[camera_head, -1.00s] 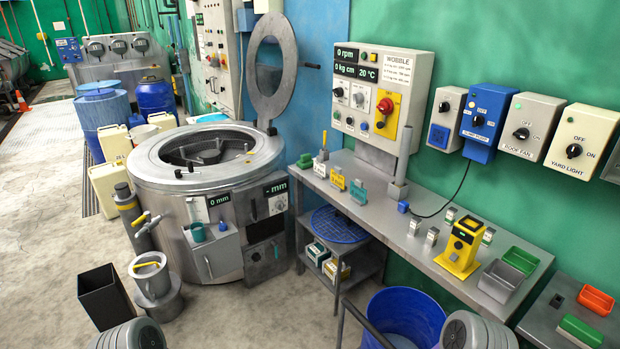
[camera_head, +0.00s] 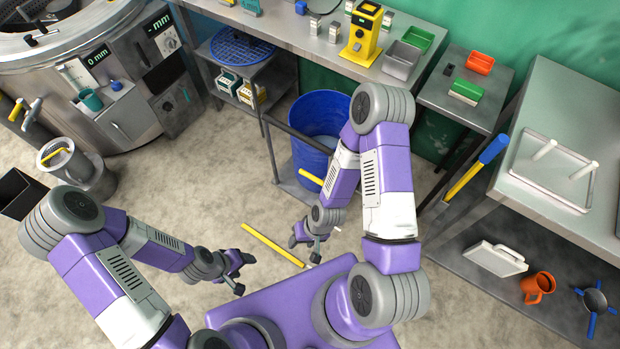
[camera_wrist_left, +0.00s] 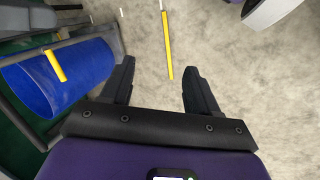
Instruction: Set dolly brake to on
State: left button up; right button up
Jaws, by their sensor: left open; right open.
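No part labelled as the dolly brake can be read. A blue tub (camera_head: 322,128) stands by a dark metal frame, and a yellow grip (camera_head: 311,177) shows at its front. The tub (camera_wrist_left: 70,75) and the yellow grip (camera_wrist_left: 54,65) also show in the left wrist view. A thin yellow bar (camera_head: 272,245) lies low over the floor, between my grippers; it also shows in the left wrist view (camera_wrist_left: 167,50). My left gripper (camera_head: 243,272) is open and empty, left of the bar's lower end. My right gripper (camera_head: 305,247) is open, close to the bar's right side.
A grey drum machine (camera_head: 100,100) stands at the left. The long bench holds a yellow device (camera_head: 362,35) and trays. A side table (camera_head: 455,110) and a steel table (camera_head: 590,120) with a blue-and-yellow lever (camera_head: 480,165) stand at the right. Floor at centre left is clear.

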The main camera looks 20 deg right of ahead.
aim_at(304, 172)
jog(key=k, duration=1.3)
jog(key=u, duration=0.45)
jog(key=i, duration=1.65)
jog(key=z, duration=0.7)
